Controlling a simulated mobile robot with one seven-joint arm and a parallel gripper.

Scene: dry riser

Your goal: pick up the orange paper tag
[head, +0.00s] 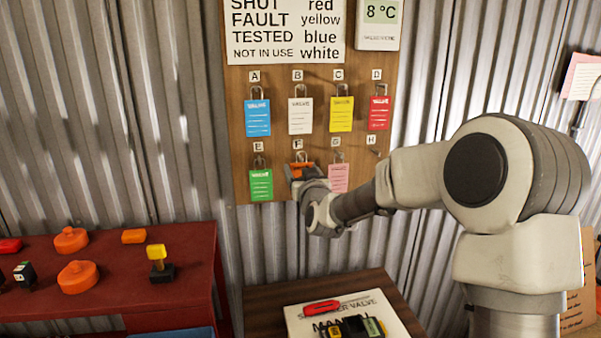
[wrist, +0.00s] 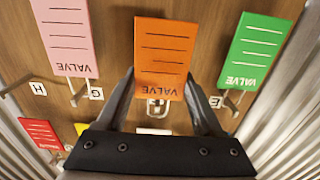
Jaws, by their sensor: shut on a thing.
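The orange paper tag (wrist: 165,50) fills the upper middle of the wrist view, with VALVE printed upside down and several ruled lines. My gripper (wrist: 167,85) has one finger at each side edge of the tag and is shut on it. In the head view my gripper (head: 303,170) is at the board under the letter F and covers most of the orange tag (head: 299,165). A metal shackle shows above the tag there. I cannot tell whether the tag still hangs on its hook.
A green tag (head: 261,185) under E and a pink tag (head: 338,178) under G hang close on either side. Blue, white, yellow and red tags hang in the row above. Hook H looks bare. A red bench (head: 190,262) and a small table (head: 265,301) stand below.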

